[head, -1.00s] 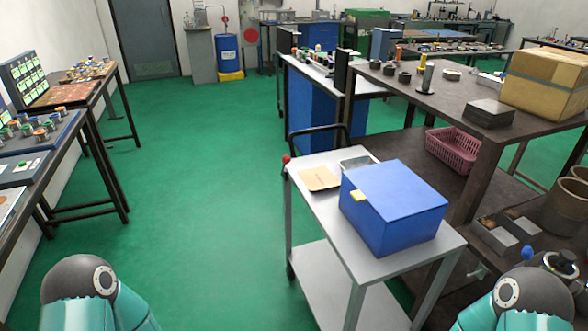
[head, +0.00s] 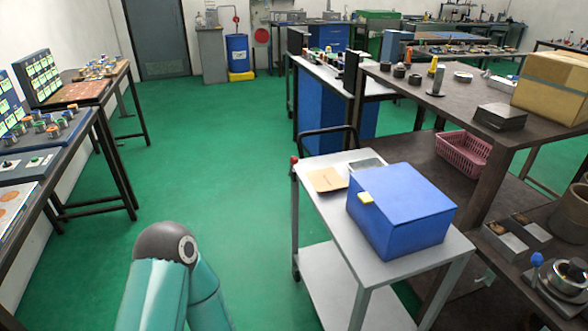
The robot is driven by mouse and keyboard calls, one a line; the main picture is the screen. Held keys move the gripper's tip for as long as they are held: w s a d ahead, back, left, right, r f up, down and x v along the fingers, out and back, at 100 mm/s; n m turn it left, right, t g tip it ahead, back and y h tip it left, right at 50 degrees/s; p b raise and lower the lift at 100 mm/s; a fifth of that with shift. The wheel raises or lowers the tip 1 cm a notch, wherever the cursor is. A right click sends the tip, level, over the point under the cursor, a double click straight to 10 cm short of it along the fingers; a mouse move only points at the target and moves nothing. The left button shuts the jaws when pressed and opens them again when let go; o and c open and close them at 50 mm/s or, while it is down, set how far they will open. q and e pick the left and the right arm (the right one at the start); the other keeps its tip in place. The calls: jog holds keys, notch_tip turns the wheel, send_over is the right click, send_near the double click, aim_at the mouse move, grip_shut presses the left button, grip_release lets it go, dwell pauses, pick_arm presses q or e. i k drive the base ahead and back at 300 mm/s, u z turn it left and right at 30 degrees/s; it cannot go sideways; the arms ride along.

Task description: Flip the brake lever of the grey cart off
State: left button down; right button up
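The grey cart (head: 334,219) stands right of centre in the head view, with a dark push handle (head: 329,129) at its far end. A small red knob (head: 294,159), which looks like the end of the brake lever, is at the cart's far left corner. Whether the lever is on or off cannot be told. A blue box (head: 402,209) with a yellow latch, a tan card (head: 327,179) and a grey flat item lie on the cart top. My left arm shows at the bottom, left of the cart; its gripper is out of view. My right gripper is out of view.
A dark workbench (head: 455,112) with a cardboard box (head: 553,88) and a pink basket (head: 462,154) borders the cart on the right. Tables with parts line the left wall. The green floor (head: 215,150) left of the cart is clear.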

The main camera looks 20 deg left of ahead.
aim_at(294, 160)
jog(key=z, duration=0.1)
jog(key=i, duration=1)
jog(key=u, duration=0.1)
